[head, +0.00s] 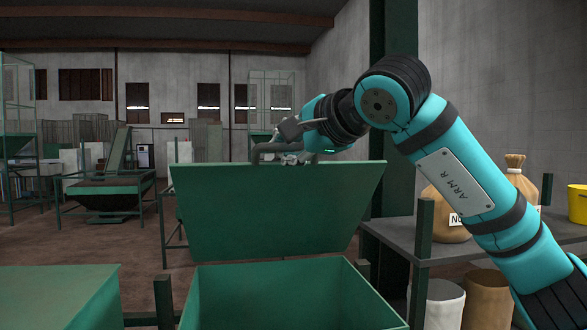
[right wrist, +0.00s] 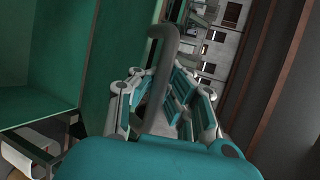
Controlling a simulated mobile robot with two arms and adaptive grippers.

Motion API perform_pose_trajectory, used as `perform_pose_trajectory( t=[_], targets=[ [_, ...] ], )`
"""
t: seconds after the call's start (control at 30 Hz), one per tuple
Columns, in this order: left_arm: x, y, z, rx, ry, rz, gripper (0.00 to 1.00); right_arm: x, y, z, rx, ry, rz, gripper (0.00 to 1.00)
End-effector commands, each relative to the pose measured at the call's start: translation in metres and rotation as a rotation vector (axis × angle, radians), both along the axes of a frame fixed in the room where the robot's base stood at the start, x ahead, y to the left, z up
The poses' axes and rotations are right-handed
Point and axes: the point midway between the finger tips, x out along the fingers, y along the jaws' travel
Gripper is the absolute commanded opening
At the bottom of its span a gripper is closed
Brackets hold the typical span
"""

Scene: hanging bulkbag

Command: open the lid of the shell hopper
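The shell hopper (head: 350,300) is a green open-topped bin at the bottom centre of the head view. Its green lid (head: 280,215) stands raised behind the opening, roughly upright, so the inside of the bin shows. A dark grey bar handle (head: 268,149) is at the lid's upper edge. My right gripper (head: 292,155) is at that edge, with its fingers around the handle. In the right wrist view the handle (right wrist: 163,75) runs between the finger pads of the right gripper (right wrist: 162,100), which look closed on it. My left gripper is out of view.
A grey table (head: 460,240) with tan sacks (head: 450,205) and a yellow bucket (head: 578,204) stands at the right. Bins (head: 440,302) sit below it. Another green surface (head: 60,290) is at the lower left. A green column (head: 394,190) rises behind my right arm.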

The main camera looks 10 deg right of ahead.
Motion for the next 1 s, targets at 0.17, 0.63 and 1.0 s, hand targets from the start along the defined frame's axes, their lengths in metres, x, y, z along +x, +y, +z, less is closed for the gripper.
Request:
perform_pose_trajectory(
  t=[0.17, 0.63, 1.0],
  targets=[
    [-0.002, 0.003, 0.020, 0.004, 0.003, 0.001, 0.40, 0.038, 0.001, 0.036, 0.005, -0.004, -0.001, 0.00],
    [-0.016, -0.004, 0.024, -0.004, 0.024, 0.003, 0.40, 0.108, 0.002, 0.064, 0.007, -0.009, 0.002, 0.00],
    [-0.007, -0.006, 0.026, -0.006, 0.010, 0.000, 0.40, 0.129, 0.002, 0.070, 0.007, -0.011, 0.003, 0.00]
  ],
)
